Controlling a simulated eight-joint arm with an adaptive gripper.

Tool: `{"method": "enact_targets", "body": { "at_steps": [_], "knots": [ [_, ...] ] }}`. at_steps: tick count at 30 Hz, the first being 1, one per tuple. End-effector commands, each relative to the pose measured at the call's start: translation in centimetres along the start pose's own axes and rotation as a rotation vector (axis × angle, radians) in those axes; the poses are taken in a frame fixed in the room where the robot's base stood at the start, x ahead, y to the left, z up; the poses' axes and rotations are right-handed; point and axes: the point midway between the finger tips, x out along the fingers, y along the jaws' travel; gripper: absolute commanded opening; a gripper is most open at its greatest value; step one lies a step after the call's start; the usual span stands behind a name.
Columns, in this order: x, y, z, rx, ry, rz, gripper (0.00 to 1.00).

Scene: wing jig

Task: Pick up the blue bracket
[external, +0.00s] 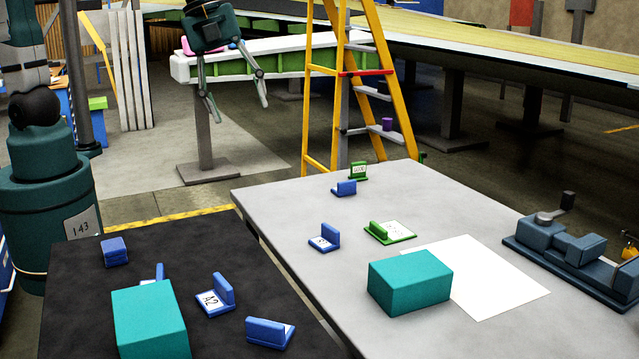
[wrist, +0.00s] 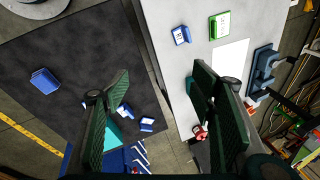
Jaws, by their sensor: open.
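Several blue brackets are in view, and I cannot tell which one the task means. In the external view, one blue bracket (external: 115,252) is at the far left of the black surface. Another, labelled A2 (external: 215,297), and one nearer the front edge (external: 270,334) are right of a teal block. A further one (external: 158,273) is partly hidden behind that block. Two more blue brackets (external: 325,240) (external: 344,188) are on the grey table. My gripper (external: 239,112) is open and empty, high above and away from the brackets. Its spread fingers (wrist: 160,72) also show in the wrist view.
Teal blocks stand on the black surface (external: 150,322) and grey table (external: 410,282). Green brackets (external: 390,233) (external: 358,171), a white sheet (external: 505,285) and a blue-grey vise (external: 575,250) are on the grey table. A yellow ladder (external: 310,90) stands behind it.

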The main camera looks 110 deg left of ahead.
Motion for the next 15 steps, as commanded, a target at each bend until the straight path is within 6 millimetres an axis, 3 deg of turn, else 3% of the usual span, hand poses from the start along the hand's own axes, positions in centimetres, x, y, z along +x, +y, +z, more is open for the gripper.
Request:
{"method": "enact_targets", "body": {
  "at_steps": [15],
  "knots": [
    [7.7,-5.4,-0.2,0.360,-0.028,0.099,0.56]
  ]
}}
